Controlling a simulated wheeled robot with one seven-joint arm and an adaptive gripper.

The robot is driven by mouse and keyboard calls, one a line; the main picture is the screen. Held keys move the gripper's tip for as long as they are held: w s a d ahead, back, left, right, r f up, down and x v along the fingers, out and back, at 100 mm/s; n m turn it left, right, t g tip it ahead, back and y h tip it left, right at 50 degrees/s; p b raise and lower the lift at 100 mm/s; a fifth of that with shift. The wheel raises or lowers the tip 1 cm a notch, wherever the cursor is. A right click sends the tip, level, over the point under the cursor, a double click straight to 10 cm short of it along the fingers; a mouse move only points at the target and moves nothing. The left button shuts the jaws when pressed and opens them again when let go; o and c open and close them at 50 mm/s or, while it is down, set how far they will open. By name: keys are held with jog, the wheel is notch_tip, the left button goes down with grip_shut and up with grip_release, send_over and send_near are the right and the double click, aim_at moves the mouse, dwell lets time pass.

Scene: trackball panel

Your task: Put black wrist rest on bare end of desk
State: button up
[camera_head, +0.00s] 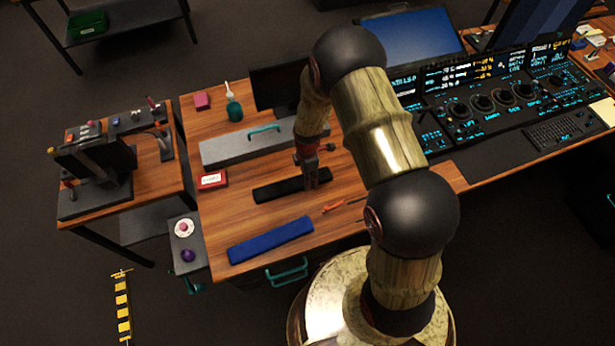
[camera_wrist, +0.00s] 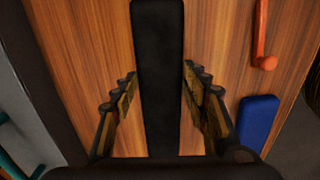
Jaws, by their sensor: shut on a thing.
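The black wrist rest (camera_head: 278,190) is a long, dark bar over the wooden desk (camera_head: 222,215), between a grey case and a blue wrist rest. My gripper (camera_head: 313,180) reaches down onto its right part and is shut on it. In the wrist view, the black wrist rest (camera_wrist: 158,50) runs lengthwise between the two fingers of my gripper (camera_wrist: 158,78). The part under the palm is hidden. I cannot tell whether it touches the desk or is slightly raised.
The blue wrist rest (camera_head: 270,240) lies near the front edge. The grey case (camera_head: 225,151) with a teal handle lies behind. A red box (camera_head: 212,180) sits at the left edge. An orange-handled tool (camera_head: 334,206) lies right of the blue rest. The control panel (camera_head: 490,98) fills the right.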

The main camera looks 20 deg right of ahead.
jog(key=shift+f, duration=0.1)
jog(key=o, duration=1.3)
jog(key=shift+c, duration=0.2)
